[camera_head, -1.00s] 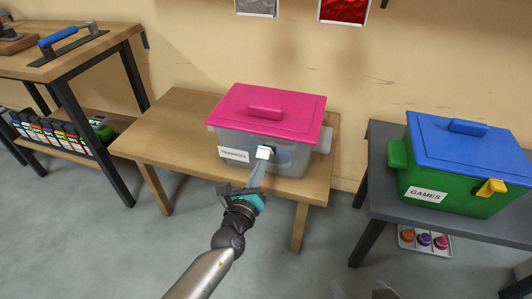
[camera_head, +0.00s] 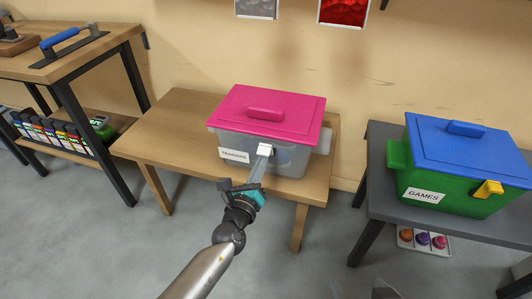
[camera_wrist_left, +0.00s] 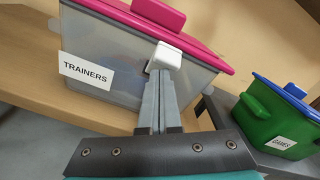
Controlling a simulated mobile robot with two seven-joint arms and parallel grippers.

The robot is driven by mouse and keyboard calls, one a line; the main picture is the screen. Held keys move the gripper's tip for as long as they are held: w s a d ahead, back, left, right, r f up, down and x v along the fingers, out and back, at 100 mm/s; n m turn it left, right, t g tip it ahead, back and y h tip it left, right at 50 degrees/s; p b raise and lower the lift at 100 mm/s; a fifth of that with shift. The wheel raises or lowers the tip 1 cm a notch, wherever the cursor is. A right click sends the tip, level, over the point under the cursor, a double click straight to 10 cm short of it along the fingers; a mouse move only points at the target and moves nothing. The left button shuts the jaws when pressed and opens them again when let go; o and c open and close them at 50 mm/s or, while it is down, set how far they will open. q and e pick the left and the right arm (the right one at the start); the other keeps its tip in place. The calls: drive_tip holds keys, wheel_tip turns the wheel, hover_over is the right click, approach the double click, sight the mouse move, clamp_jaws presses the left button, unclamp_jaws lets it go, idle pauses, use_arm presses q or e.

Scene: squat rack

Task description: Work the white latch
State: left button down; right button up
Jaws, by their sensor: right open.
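The white latch (camera_head: 265,150) is on the front of a clear box (camera_head: 294,160) with a pink lid (camera_head: 268,113) and a TRAINERS label. In the left wrist view the latch (camera_wrist_left: 166,56) hangs over the box's rim, just below the lid edge. My left gripper (camera_head: 262,158) reaches up to the latch from the front. Its two grey fingers lie together, with the tips at the latch's lower edge; whether they touch it I cannot tell. My right gripper (camera_head: 360,284) shows only faintly at the bottom edge of the head view, open and empty.
The box stands on a wooden table (camera_head: 165,135). A green box (camera_head: 455,195) with a blue lid and yellow latch stands on a grey table at right. A wooden workbench (camera_head: 75,60) is at left. Open floor lies in front.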

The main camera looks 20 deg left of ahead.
use_arm(q)
drive_tip(key=shift+w+r, duration=0.1)
drive_tip(key=shift+r, duration=0.05)
drive_tip(key=shift+w+r+p, duration=0.3)
drive_tip(key=shift+r+p, duration=0.2)
drive_tip(key=shift+r, duration=0.05)
drive_tip(key=shift+f, duration=0.1)
drive_tip(key=s, duration=0.7)
drive_tip(key=shift+f, duration=0.45)
idle(0.3)
drive_tip(key=shift+a, duration=0.15)
